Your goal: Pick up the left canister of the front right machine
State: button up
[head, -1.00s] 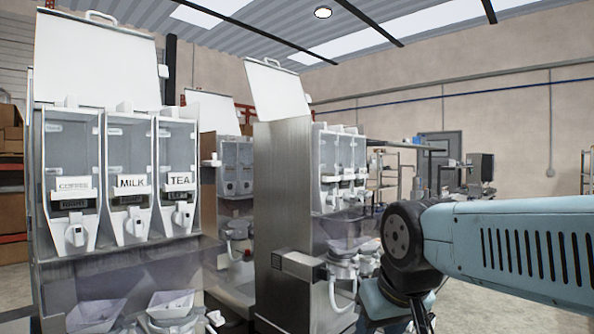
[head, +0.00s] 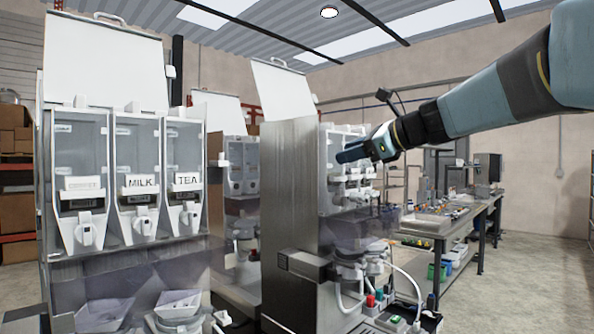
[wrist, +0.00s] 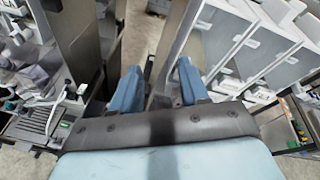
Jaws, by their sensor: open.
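The front right machine (head: 291,180) shows its steel side in the head view, with its canisters (head: 331,139) in a row on its right face. My gripper (head: 345,155) is in front of these canisters and partly hides them. It is open and empty. In the wrist view my gripper (wrist: 158,84) has its two blue fingers apart with nothing between them. Pale translucent canisters (wrist: 222,40) lie to the right of the fingers there. I cannot tell which of them is the left one, and no contact is visible.
Another machine (head: 125,185) with COFFEE, MILK and TEA canisters stands at the left of the head view. The front right machine's lid (head: 284,90) is raised. A cluttered workbench (head: 455,220) stands at the right, with free floor (head: 530,280) beside it.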

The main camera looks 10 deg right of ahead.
aim_at(321, 125)
jog(key=w+d+r+m+t+y, duration=0.1)
jog(key=w+d+r+m+t, duration=0.25)
jog(key=d+r+m, duration=0.35)
jog(key=shift+n+g, duration=0.25)
jog(key=shift+n, duration=0.35)
jog(key=shift+s+a+r+x, duration=0.1)
jog(key=shift+a+x, duration=0.05)
jog(key=shift+x, duration=2.45)
jog(key=shift+s+a+r+x, duration=0.1)
jog(key=shift+a+x, duration=0.05)
jog(key=shift+x, duration=2.45)
jog(key=shift+s+a+r+x, duration=0.1)
jog(key=shift+a+x, duration=0.05)
jog(key=shift+x, duration=2.45)
grip_shut()
jog(key=shift+r, duration=0.1)
